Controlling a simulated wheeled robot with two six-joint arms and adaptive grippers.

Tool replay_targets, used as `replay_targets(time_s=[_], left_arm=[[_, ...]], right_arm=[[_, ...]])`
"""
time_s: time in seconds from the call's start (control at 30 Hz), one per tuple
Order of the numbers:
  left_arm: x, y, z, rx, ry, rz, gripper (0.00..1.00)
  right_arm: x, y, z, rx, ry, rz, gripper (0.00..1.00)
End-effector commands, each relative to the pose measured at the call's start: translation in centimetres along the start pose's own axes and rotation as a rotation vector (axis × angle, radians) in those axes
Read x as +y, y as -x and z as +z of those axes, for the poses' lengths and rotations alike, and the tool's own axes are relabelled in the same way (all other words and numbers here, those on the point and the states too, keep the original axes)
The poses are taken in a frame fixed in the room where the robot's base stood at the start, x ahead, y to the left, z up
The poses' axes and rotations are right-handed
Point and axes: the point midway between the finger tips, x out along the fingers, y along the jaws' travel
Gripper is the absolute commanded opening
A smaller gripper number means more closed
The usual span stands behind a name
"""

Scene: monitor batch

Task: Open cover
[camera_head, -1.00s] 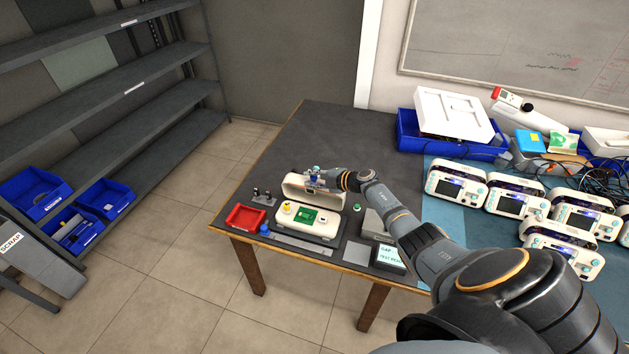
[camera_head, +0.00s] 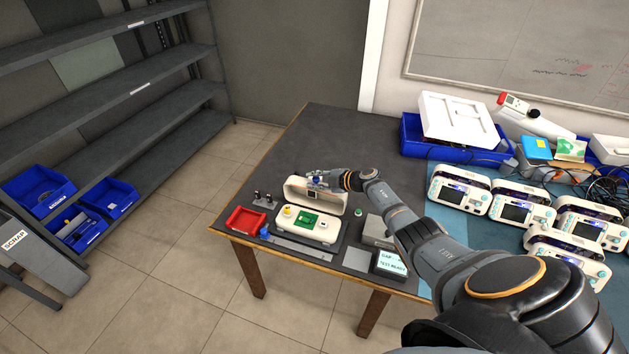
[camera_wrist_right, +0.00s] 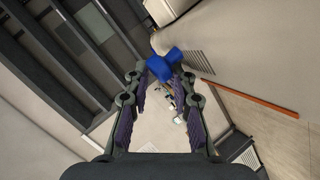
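The cover (camera_head: 328,198) is the off-white lid of the test fixture. It stands raised, tilted up at the back of the off-white fixture base (camera_head: 322,236), so the green board (camera_head: 306,221) inside shows. My right gripper (camera_head: 316,181) is at the top edge of the cover; contact is too small to tell. In the right wrist view, its fingers (camera_wrist_right: 165,80) are apart, with a blue object (camera_wrist_right: 166,63) appearing between or beyond the tips. My left gripper is not in view.
A red tray (camera_head: 246,221) lies left of the fixture, near the table's front edge. A small screen (camera_head: 391,263) stands to its right. Several white monitors (camera_head: 515,205) fill the right side, with a blue bin (camera_head: 408,143) behind. The table (camera_head: 345,128) is bare behind the fixture.

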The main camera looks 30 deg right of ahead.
Motion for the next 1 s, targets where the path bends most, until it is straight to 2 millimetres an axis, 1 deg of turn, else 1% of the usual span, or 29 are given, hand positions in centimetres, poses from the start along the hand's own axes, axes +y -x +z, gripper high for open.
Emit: replay_targets(time_s=[0.03,0.07,0.37,0.47,0.57,0.67,0.9,1.0], left_arm=[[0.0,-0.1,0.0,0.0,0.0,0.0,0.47],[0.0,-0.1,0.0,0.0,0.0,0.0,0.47],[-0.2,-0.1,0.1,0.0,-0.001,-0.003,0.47],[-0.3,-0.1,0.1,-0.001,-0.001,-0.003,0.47],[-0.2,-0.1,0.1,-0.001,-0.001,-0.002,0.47],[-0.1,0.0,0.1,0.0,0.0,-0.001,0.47],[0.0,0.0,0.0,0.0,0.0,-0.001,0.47],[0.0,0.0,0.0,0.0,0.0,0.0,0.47]], right_arm=[[-1.2,0.0,0.3,-0.004,-0.009,-0.018,0.3],[-1.2,0.0,0.3,-0.004,-0.008,-0.018,0.33],[-1.0,0.1,0.4,-0.007,-0.006,-0.014,0.33],[-1.0,0.5,0.5,-0.009,-0.006,-0.013,0.33],[-0.9,1.6,0.7,-0.012,-0.003,-0.012,0.33],[-1.0,3.1,0.5,-0.01,-0.001,-0.014,0.33],[-0.8,8.7,0.3,-0.009,0.003,-0.015,0.33],[-0.7,10.5,0.2,-0.007,0.0,-0.014,0.33]])
